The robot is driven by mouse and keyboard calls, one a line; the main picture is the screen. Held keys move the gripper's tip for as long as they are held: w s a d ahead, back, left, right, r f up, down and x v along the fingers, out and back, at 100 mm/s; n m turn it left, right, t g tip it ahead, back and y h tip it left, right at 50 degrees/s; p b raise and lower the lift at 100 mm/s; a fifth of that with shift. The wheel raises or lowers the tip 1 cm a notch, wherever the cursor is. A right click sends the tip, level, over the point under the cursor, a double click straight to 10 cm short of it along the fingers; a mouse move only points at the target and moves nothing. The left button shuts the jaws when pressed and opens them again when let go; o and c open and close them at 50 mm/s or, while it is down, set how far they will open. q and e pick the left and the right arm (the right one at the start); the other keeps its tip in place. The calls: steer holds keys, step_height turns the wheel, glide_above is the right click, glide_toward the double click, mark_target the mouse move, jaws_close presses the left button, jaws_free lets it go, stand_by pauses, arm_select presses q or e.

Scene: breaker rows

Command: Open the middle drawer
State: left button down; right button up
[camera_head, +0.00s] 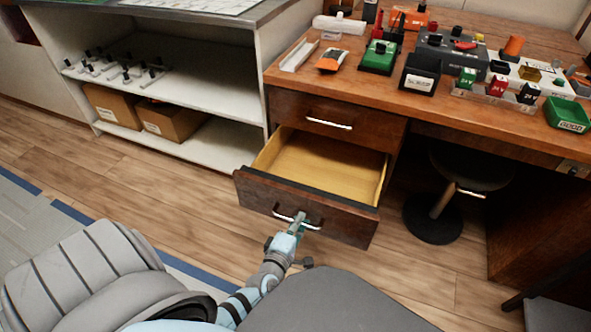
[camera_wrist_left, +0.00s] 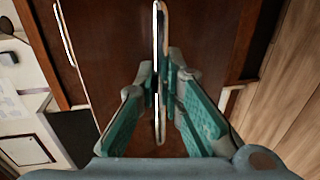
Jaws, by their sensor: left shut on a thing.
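The middle drawer (camera_head: 300,208), dark brown wood with a pale, empty inside, stands pulled well out of the desk, below a shut upper drawer (camera_head: 352,112). Its silver bar handle (camera_head: 313,228) is on the front. My left gripper (camera_head: 299,218) is shut on this handle. In the left wrist view the handle (camera_wrist_left: 158,28) runs upright between the teal-padded fingers of the gripper (camera_wrist_left: 162,92). Whatever is beneath the open drawer is hidden behind its front. My right gripper is not in view.
The desk top (camera_head: 365,87) carries several breakers and small boxes. A round stool (camera_head: 432,218) stands under the desk, right of the drawer. A white shelf (camera_head: 215,140) with cardboard boxes (camera_head: 172,120) is at left. Wood floor (camera_head: 150,185) lies clear before the shelf.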

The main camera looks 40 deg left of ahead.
arm_select(q)
steer(key=shift+s+d, duration=0.2)
steer(key=shift+s, duration=0.15)
steer(key=c, duration=2)
jaws_free()
steer(key=shift+o, duration=0.2)
steer(key=v, duration=1.2)
